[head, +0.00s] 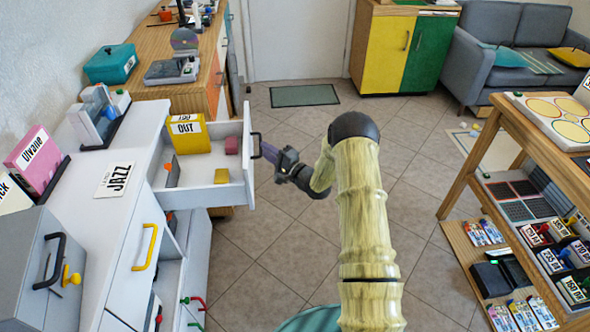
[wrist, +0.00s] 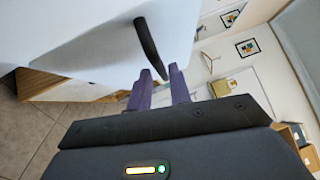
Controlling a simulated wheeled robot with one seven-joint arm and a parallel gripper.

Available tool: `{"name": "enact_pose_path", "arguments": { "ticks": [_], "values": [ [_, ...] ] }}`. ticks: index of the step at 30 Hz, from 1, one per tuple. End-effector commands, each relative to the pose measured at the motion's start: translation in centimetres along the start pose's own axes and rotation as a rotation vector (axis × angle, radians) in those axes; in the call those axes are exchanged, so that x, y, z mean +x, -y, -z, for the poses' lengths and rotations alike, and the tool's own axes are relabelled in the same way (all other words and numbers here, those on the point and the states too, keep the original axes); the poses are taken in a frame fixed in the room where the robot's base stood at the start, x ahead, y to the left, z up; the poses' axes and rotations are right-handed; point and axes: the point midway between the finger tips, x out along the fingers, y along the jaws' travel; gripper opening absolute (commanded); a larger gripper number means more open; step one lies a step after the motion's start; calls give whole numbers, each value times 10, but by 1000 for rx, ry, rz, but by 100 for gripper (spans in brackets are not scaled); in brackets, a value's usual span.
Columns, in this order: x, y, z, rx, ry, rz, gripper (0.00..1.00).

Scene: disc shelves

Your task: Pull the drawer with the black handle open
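The white drawer (head: 222,193) with the black handle (head: 255,147) stands pulled out from the white cabinet in the head view. It holds a yellow box marked OUT (head: 190,137), a pink block (head: 232,145) and a small yellow block (head: 221,175). My gripper (head: 266,146) is at the handle, outside the drawer front. In the wrist view the purple fingers (wrist: 159,72) are apart, with the near end of the black handle (wrist: 148,42) by the gap between their tips. Contact with the handle is unclear.
A grey box (head: 42,270) and a JAZZ card (head: 115,177) are on the cabinet top. A wooden shelf (head: 485,150) with discs and cases stands at right. The tiled floor (head: 285,235) between is mostly clear.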

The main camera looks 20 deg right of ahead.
Motion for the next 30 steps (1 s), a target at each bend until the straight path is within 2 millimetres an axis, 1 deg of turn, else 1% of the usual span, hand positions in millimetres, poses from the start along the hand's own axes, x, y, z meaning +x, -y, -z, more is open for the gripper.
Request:
{"name": "enact_pose_path", "arguments": {
  "ticks": [1,3,15,18,21,24,30],
  "values": [
    [-11,0,1,1,-3,-2,20],
    [-25,0,2,2,-4,-2,20],
    [-105,-1,1,2,-4,-3,20],
    [-123,-1,1,3,-3,-3,20],
    [-135,-1,1,1,-3,-2,20],
    [-141,-1,0,1,-1,-2,20],
    [-143,-1,0,1,0,-2,20]
  ]
}}
